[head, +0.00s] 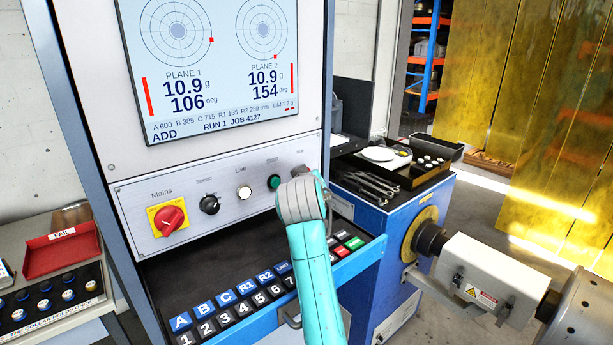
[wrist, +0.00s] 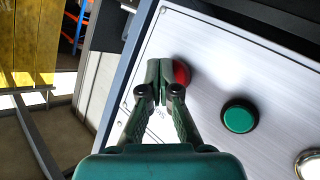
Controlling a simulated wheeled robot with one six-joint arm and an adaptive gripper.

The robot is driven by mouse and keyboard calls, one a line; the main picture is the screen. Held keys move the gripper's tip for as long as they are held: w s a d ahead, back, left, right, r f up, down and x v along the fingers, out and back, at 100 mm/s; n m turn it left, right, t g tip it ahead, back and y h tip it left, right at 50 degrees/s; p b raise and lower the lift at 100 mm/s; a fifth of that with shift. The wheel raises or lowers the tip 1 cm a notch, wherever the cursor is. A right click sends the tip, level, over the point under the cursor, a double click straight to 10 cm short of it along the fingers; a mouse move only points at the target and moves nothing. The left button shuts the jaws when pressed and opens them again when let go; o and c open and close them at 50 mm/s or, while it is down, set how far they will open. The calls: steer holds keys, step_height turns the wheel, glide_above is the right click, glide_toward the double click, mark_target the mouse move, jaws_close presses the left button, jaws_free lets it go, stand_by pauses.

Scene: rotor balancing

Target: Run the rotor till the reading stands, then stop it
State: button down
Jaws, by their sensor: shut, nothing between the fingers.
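The screen (head: 215,60) shows plane 1 at 10.9 g, 106 deg and plane 2 at 10.9 g, 154 deg, with "ADD" and "RUN 1 JOB 4127". Below it, the control panel (head: 225,205) carries a red mains switch (head: 170,216), a black speed knob (head: 209,204), a white live lamp (head: 244,192) and a green start button (head: 274,182), also in the wrist view (wrist: 239,116). In the wrist view my gripper (wrist: 160,78) is shut and empty, its tips over the edge of a red button (wrist: 182,73). I cannot tell whether they touch. My wrist mostly hides that button in the head view.
A keypad (head: 235,308) lies on the shelf below the panel. A grey metal part (head: 585,312) and white shaft housing (head: 490,275) are at the right. A tool tray (head: 395,175) sits behind. A red "FAIL" tray (head: 62,252) is at the left.

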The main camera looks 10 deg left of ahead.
steer(key=shift+s+d, duration=0.1)
stand_by(0.3)
steer(key=shift+s+d, duration=0.45)
steer(key=shift+d, duration=0.1)
steer(key=shift+d, duration=0.1)
steer(key=s+d, duration=0.1)
steer(key=d, duration=0.1)
steer(key=s+d, duration=0.1)
steer(key=s, duration=0.1)
steer(key=shift+d, duration=0.4)
stand_by(0.4)
